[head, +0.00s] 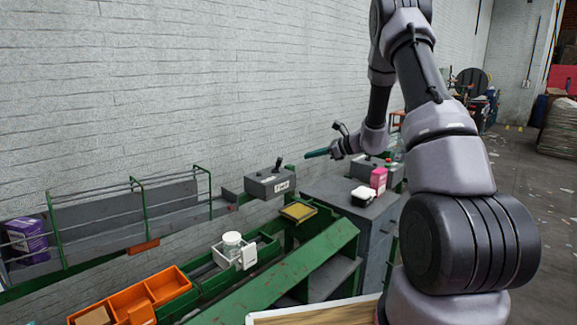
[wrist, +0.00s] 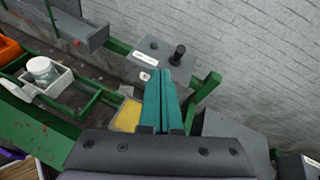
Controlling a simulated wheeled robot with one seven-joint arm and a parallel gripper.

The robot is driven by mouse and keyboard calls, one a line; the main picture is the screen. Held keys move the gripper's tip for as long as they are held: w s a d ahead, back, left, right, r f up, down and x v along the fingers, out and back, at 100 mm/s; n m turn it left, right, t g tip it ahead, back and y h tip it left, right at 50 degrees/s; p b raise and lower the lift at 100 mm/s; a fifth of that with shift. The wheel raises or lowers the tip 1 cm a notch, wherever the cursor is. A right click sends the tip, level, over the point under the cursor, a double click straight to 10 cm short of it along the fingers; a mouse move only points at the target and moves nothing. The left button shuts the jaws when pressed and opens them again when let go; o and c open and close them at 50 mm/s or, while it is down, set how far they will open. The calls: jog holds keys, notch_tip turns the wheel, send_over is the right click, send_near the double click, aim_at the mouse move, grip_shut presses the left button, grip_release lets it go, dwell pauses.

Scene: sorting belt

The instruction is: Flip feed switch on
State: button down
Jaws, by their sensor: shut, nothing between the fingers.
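The feed switch is a grey box (head: 269,184) with a white label and a short black lever (head: 279,164), mounted by the wall at the end of the green rack. In the wrist view the box (wrist: 143,56) lies just beyond my fingertips, and its black lever (wrist: 179,52) stands up slightly right of them. My gripper (head: 307,155) has teal fingers pressed together and empty; they also show in the wrist view (wrist: 163,72). In the head view it is right of the lever and a little higher, apart from it. I cannot tell which setting the lever is in.
A grey cabinet (head: 345,205) carries a pink carton (head: 378,178), a black-and-white item (head: 362,195) and another grey box (head: 348,171). A yellow pad (head: 299,211), white jar (head: 231,239) and orange bins (head: 128,300) sit along the green frame. The brick wall stands close behind.

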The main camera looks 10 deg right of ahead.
notch_tip(320, 180, down, 6)
jog(key=w+d+m+t, duration=0.1)
jog(key=w+d+m, duration=0.1)
jog(key=shift+w+d+r+m+h, duration=0.2)
jog(key=shift+w+d+m+h, duration=0.1)
jog(key=shift+w+d, duration=0.1)
jog(key=shift+a, duration=0.1)
send_near(278, 165)
jog(key=w+a+f, duration=0.2)
jog(key=w+f, duration=0.1)
jog(key=w, duration=0.1)
jog(key=shift+w+a+r, duration=0.15)
jog(key=shift+a+r, duration=0.15)
jog(key=shift+r, duration=0.05)
jog(key=shift+r, duration=0.1)
jog(key=shift+w+a+r, duration=0.1)
jog(key=shift+w+r, duration=0.05)
